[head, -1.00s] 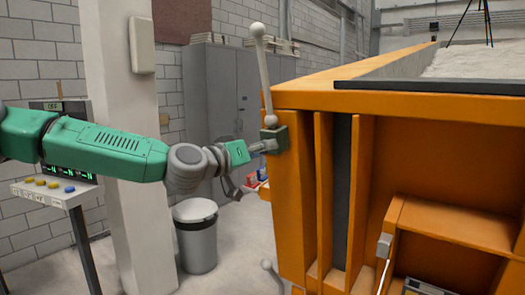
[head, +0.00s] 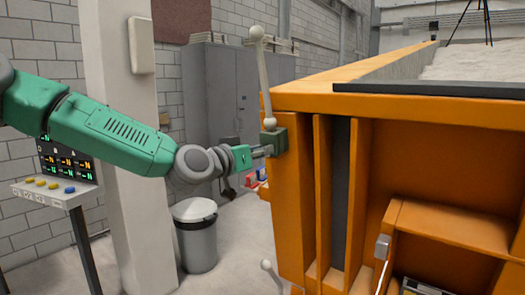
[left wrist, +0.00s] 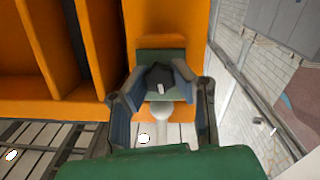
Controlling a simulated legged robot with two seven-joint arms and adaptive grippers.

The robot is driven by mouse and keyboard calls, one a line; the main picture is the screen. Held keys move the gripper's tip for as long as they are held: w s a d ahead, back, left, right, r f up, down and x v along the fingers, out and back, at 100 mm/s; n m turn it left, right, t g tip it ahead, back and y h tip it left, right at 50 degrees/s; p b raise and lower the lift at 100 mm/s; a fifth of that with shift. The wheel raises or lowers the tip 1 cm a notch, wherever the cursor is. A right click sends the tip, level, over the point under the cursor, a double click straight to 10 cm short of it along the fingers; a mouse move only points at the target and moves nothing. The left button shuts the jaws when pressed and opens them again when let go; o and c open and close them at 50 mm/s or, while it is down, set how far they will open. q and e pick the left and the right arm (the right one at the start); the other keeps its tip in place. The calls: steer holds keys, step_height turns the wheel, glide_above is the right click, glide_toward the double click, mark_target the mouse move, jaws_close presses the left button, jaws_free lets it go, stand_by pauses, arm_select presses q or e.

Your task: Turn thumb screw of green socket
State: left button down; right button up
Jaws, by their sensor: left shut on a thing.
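The green socket (head: 281,141) sits on the corner post of the orange sandbed, with a pale rod (head: 264,80) standing up from it, slightly tilted. My left gripper (head: 264,151) reaches the socket's left side. In the left wrist view the green socket (left wrist: 147,55) lies straight ahead, and the dark thumb screw (left wrist: 159,77) is between the fingers of my left gripper (left wrist: 154,92). The fingers are shut on the screw, one on each side, and partly hide it. In the head view the gripper hides the screw. My right gripper is not in view.
The orange sandbed (head: 420,98) fills the right side. A control stand (head: 62,187) with a display is at the left, before a pale pillar (head: 120,90). A grey bin (head: 196,235) stands below my arm. A second pale lever (head: 270,272) is low down.

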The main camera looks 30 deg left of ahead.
arm_select(q)
steer(key=shift+f, duration=0.3)
steer(key=c, duration=1.5)
jaws_free()
steer(key=shift+o, duration=1.1)
steer(key=shift+a, duration=0.2)
steer(key=shift+r, duration=0.1)
steer(key=s+a, duration=0.1)
steer(key=s, duration=0.6)
steer(key=shift+s, duration=0.15)
steer(key=shift+d, duration=0.1)
